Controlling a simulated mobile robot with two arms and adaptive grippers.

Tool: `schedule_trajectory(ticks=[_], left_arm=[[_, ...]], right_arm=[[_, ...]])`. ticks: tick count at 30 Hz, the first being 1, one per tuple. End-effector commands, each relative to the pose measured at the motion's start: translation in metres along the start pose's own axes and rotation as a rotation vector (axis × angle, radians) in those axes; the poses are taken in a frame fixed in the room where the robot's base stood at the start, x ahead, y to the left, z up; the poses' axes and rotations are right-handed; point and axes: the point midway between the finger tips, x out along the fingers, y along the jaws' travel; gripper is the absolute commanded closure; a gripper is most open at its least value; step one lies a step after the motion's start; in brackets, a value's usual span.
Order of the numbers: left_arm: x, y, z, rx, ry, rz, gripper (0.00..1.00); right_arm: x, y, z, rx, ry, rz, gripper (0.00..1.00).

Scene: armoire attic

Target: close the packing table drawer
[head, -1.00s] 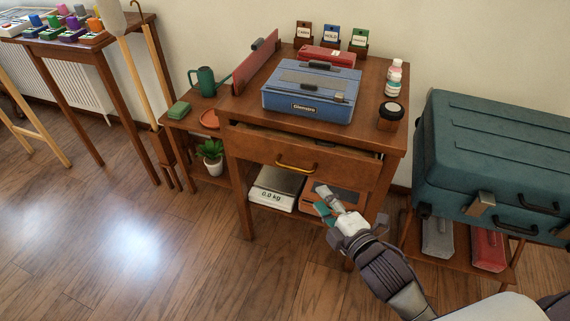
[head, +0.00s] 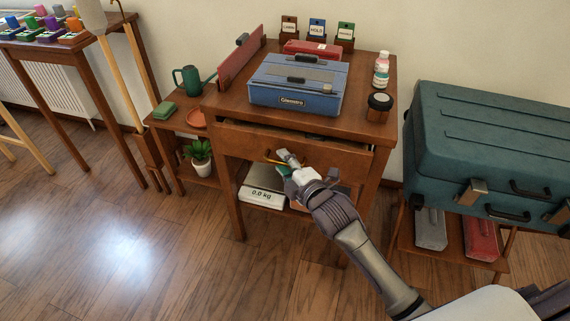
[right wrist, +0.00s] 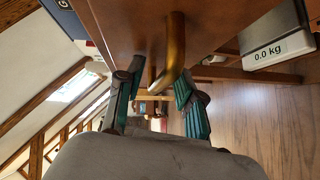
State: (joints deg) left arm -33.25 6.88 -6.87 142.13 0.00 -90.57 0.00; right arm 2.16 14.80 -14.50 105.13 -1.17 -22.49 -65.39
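The packing table (head: 222,105) is brown wood, and its drawer (head: 335,154) stands partly open, with a dark gap above its front. The drawer has a brass handle (head: 268,158), which also shows large in the right wrist view (right wrist: 174,55). My right gripper (head: 284,163) is at the drawer front by the handle. In the right wrist view its two teal-padded fingers (right wrist: 155,100) are apart, with the handle's lower end between or just beyond them; I cannot tell whether they touch it. My left gripper is not in view.
A white scale (head: 262,194) sits on the shelf below. A large teal suitcase (head: 485,145) stands at the right. A potted plant (head: 199,155) is at the left. The floor in front is clear.

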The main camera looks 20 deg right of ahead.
Motion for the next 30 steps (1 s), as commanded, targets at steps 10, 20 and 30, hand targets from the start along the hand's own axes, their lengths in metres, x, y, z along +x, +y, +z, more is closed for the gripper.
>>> schedule_trajectory(ticks=[10, 20, 30], left_arm=[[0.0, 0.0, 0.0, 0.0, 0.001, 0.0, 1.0], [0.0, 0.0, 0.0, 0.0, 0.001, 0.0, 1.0], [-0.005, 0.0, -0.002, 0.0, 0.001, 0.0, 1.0]], right_arm=[[0.0, 0.0, 0.0, 0.0, 0.0, -0.001, 0.88], [0.0, 0.0, 0.0, 0.0, 0.0, -0.001, 1.0], [0.023, 0.007, 0.023, -0.005, 0.0, -0.003, 1.0]])
